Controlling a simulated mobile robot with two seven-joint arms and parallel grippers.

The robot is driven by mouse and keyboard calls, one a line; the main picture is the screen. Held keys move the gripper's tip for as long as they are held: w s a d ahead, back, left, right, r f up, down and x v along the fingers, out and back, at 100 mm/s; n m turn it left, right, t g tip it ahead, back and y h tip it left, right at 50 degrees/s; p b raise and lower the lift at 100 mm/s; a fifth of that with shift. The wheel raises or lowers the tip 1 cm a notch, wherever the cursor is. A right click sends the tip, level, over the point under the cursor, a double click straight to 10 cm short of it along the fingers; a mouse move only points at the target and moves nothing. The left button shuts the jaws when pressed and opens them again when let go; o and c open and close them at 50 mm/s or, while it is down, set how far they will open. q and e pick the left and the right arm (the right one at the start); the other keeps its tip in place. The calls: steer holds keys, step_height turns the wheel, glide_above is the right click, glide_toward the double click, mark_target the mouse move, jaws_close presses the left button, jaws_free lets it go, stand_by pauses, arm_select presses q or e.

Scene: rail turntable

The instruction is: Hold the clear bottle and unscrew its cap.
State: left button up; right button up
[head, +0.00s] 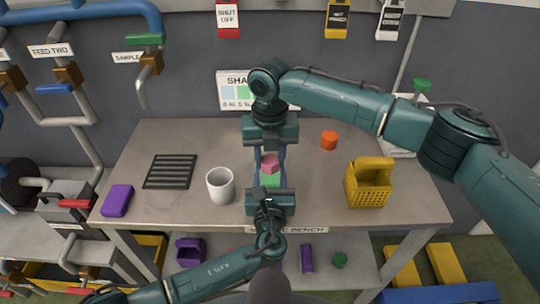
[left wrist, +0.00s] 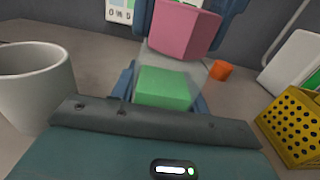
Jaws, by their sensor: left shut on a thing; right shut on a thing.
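The clear bottle (left wrist: 192,65) stands upright at the middle of the bench, with green contents (left wrist: 162,88) showing in its lower part. Its pink cap (left wrist: 184,27) is directly above it and also shows in the head view (head: 269,161). My left gripper (head: 270,181) comes from the near side and is shut around the bottle's green lower part. My right gripper (head: 269,157) points down from above and is shut on the pink cap. Whether the cap still touches the bottle I cannot tell. The grippers hide much of the bottle in the head view.
A white mug (head: 220,187) stands close left of my left gripper. A yellow perforated basket (head: 368,187) is at the right, with an orange piece (head: 329,140) behind. A black grille (head: 170,171) and a purple block (head: 117,200) lie left.

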steer(key=n, duration=0.5)
steer(key=o, duration=1.1)
steer(key=shift+o, duration=0.4)
steer(key=shift+r, duration=0.1)
steer(key=shift+r, duration=1.9)
